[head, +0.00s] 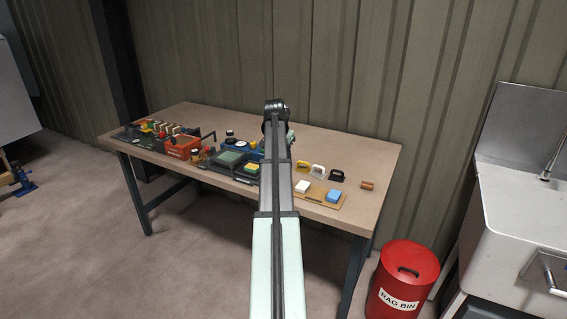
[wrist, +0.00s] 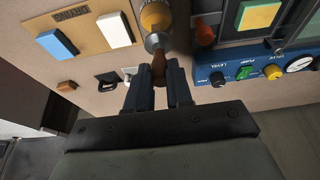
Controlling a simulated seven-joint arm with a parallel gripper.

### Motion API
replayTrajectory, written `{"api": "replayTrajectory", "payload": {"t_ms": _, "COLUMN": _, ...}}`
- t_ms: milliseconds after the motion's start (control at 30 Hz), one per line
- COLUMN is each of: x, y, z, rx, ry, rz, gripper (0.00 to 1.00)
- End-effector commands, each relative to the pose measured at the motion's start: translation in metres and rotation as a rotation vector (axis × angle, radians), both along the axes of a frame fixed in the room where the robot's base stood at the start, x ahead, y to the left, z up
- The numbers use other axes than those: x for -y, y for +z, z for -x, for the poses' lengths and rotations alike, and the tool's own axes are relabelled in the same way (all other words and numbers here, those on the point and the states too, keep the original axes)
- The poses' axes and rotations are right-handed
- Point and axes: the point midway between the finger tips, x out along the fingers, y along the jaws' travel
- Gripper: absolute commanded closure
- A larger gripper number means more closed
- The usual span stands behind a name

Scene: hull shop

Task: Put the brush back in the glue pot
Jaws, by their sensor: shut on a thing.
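In the wrist view my gripper (wrist: 159,78) is shut on a brown, handle-like piece (wrist: 159,62), which I take to be the brush. A silver collar (wrist: 156,42) lies just beyond the fingertips, and a rounded amber part (wrist: 155,16) beyond that, cut by the top edge. I cannot tell which of these belong to the brush and which to the glue pot, or whether the bristles are inside a pot. In the head view my own arm hides the gripper, the brush and most of the space around them.
Right of my arm a board (head: 322,202) holds a white block (head: 303,187) and a blue block (head: 334,196). A blue panel with knobs and a gauge (wrist: 300,63) is close right of the fingers. An orange box (head: 183,147) stands left.

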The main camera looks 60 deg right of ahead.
Motion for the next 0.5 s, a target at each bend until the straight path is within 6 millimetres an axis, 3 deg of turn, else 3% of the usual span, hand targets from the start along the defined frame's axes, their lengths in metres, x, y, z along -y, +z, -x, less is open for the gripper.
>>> {"api": "replayTrajectory", "payload": {"t_ms": 300, "x": -0.001, "y": -0.034, "z": 0.0, "rx": 0.0, "ry": 0.001, "rz": -0.001, "gripper": 1.0}}
{"api": "replayTrajectory", "payload": {"t_ms": 500, "x": 0.0, "y": -0.036, "z": 0.0, "rx": 0.0, "ry": 0.001, "rz": 0.0, "gripper": 1.0}}
